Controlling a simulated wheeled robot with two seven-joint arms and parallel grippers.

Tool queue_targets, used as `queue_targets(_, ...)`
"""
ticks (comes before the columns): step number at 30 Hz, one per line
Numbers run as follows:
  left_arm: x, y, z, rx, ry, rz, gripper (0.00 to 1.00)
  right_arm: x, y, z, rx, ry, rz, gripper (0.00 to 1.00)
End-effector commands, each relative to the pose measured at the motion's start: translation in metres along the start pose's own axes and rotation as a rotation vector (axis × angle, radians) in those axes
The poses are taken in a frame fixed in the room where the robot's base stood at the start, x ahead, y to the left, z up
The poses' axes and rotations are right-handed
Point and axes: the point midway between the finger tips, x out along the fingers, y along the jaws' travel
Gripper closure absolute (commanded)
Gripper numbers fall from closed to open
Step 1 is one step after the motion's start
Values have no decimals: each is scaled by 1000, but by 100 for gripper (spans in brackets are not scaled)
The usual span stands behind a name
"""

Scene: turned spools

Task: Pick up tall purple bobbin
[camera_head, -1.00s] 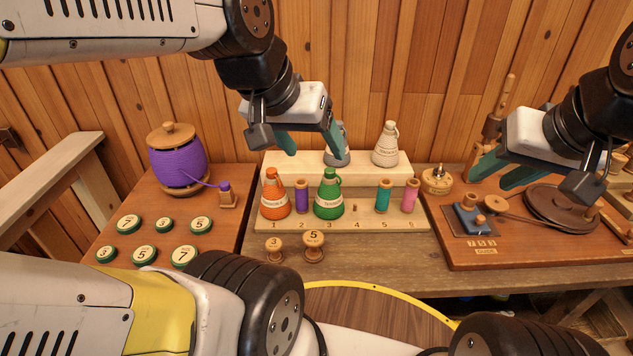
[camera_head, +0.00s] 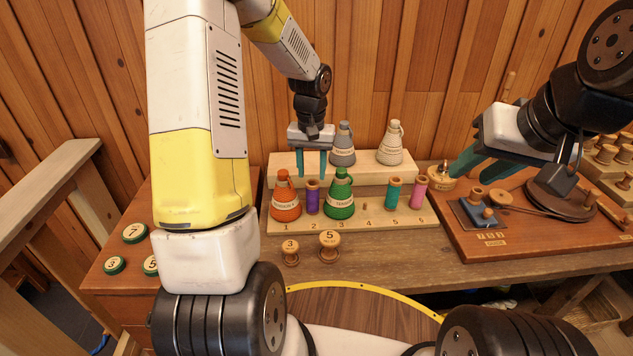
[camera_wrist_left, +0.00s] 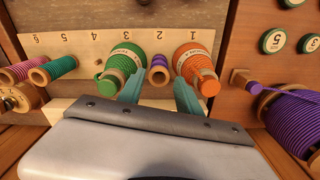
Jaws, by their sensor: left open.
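The tall purple bobbin (camera_head: 312,200) stands upright at slot 2 of the numbered rack (camera_head: 372,220), between the orange flask (camera_head: 286,199) and the green flask (camera_head: 340,196). My left gripper (camera_head: 312,174) points down just above the bobbin, open and empty, its fingers apart. In the left wrist view the purple bobbin (camera_wrist_left: 158,74) lies between the two fingertips (camera_wrist_left: 158,92), beyond them, with the flasks close on both sides. My right gripper (camera_head: 465,166) hangs over the right board, its fingers apart and nothing seen between them.
A teal bobbin (camera_head: 393,194) and a pink bobbin (camera_head: 418,192) stand further right on the rack. A grey flask (camera_head: 343,146) and a cream flask (camera_head: 390,144) stand on the raised step behind. Two numbered wooden pegs, 3 (camera_head: 290,252) and 5 (camera_head: 329,246), stand in front.

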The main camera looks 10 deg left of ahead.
Motion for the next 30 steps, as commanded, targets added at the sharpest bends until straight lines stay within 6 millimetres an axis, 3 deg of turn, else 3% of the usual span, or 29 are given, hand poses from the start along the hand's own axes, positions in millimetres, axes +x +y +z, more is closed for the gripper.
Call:
queue_targets(22,90,3,-12,-6,-31,1,59,0,0,0,0,0,0,64)
queue_targets(30,101,3,-12,-6,-27,1,59,0,0,0,0,0,0,64)
